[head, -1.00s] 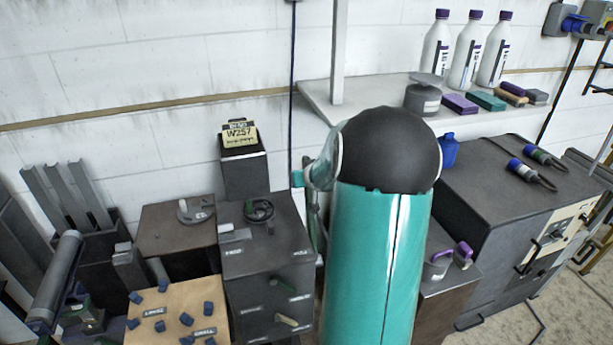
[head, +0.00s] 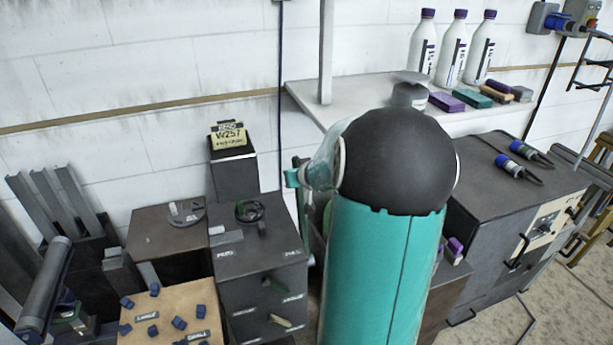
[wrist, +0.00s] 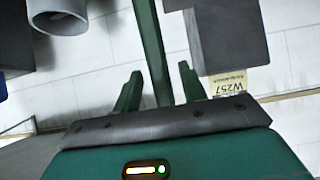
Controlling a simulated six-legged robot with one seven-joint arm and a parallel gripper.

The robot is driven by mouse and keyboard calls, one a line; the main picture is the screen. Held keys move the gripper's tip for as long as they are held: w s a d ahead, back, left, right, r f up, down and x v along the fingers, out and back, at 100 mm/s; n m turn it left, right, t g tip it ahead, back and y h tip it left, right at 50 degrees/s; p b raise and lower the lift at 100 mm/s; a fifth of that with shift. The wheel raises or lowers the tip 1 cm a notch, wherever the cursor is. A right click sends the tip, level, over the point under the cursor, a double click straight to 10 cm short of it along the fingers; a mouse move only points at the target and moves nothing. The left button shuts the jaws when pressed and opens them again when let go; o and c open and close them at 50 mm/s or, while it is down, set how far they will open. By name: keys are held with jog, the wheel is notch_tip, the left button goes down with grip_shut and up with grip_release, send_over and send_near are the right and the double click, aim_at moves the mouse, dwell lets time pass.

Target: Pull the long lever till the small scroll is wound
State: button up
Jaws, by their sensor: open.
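My gripper (wrist: 160,72) shows in the wrist view with its two green fingers apart. A long straight green bar (wrist: 147,30), possibly the long lever, runs down from the top edge into the space between the fingers. I cannot tell whether it touches either finger. I cannot pick out the small scroll for sure in either view.
A dark post with a yellow W257 card (head: 229,137) stands by the wall; the card also shows upside down in the wrist view (wrist: 228,83). Dark cabinets (head: 262,285) stand left of my arm. A shelf (head: 312,102) holds bottles. A grey cylinder (wrist: 60,18) is at the wrist view's upper left.

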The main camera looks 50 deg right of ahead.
jog(key=v, duration=0.9)
jog(key=shift+r, duration=0.1)
dwell(0.3)
